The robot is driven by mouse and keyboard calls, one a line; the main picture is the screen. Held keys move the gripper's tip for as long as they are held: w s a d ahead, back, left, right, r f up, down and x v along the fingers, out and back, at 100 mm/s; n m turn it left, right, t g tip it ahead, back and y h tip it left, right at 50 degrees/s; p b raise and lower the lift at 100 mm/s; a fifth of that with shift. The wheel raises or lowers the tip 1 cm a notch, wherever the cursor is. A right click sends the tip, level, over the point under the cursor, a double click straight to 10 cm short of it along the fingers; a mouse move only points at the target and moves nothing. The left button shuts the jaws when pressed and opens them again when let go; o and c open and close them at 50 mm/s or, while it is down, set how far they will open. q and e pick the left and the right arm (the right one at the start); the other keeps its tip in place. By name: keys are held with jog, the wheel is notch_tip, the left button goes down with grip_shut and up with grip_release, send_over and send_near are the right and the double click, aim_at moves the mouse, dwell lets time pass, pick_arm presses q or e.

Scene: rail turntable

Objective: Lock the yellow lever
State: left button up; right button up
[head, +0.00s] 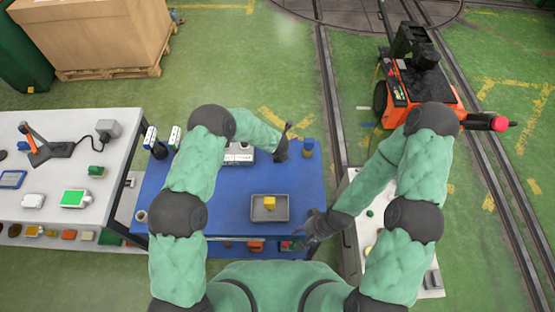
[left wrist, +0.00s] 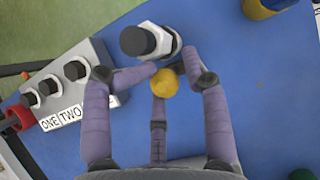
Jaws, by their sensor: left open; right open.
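The yellow lever's round knob (left wrist: 164,83) shows in the left wrist view, next to a white fitting with a black cap (left wrist: 150,40). My left gripper (left wrist: 170,72) is open, with its purple fingers spread around the knob; I cannot tell if they touch it. In the head view my left gripper (head: 284,145) is over the blue table's far right part, and the lever cannot be made out there. My right gripper (head: 314,228) is open and empty by the table's near right edge, right of the grey tray.
The blue table (head: 225,205) holds a grey tray (head: 270,215) with a yellow block (head: 269,202). A grey box labelled ONE and TWO (left wrist: 68,90) lies left of the lever. A white table (head: 100,190) stands left; an orange machine (head: 430,85) stands right.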

pick_arm(q)
jog(key=p+v, duration=0.1)
jog(key=v, duration=0.6)
dwell(0.6)
jog(key=shift+s+f, duration=0.2)
dwell(0.3)
